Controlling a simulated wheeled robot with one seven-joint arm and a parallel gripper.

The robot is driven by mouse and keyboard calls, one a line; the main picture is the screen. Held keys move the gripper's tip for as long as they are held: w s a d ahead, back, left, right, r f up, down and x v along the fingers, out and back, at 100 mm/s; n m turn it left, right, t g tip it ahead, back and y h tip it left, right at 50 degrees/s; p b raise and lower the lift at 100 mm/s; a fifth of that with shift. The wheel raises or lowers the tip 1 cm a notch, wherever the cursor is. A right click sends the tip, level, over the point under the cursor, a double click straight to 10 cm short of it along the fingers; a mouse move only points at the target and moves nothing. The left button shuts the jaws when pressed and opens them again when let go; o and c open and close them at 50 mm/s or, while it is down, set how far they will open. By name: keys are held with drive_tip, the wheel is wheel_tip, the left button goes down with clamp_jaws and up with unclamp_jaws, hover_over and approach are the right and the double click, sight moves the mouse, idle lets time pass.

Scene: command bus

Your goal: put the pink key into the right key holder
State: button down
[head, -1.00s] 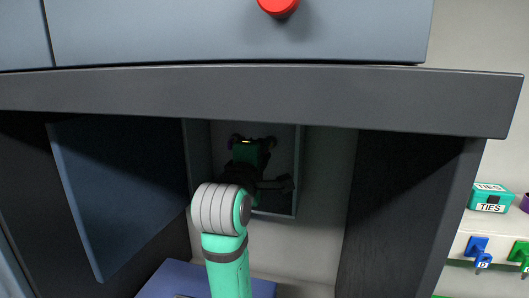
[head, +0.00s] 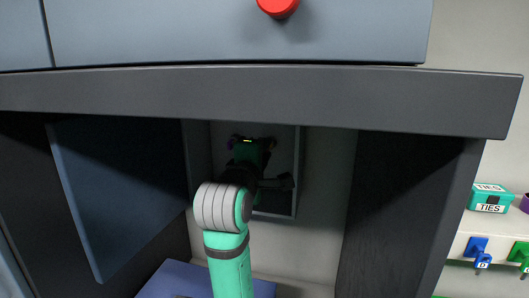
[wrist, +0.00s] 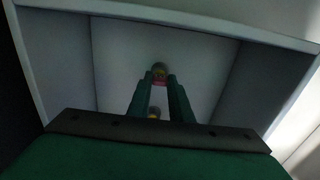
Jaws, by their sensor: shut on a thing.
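My gripper (wrist: 158,88) is inside a grey recessed box (wrist: 60,60), with its two green fingers pointing at the back wall. In the head view my gripper (head: 250,152) is dark, inside the box (head: 296,170).
A blue-grey door (head: 115,195) stands open at the left of the box. A dark ledge (head: 250,98) runs above, and a dark side panel (head: 400,210) stands at the right. A shelf at far right holds a teal TIES box (head: 489,202) and a blue hanging piece (head: 479,250).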

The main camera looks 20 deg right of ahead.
drive_tip(key=shift+w+d, duration=0.15)
drive_tip(key=shift+w, duration=0.05)
drive_tip(key=c, duration=1.5)
unclamp_jaws()
drive_tip(key=shift+v, duration=1.5)
drive_tip(key=shift+v, duration=3.45)
drive_tip(key=shift+w, duration=0.1)
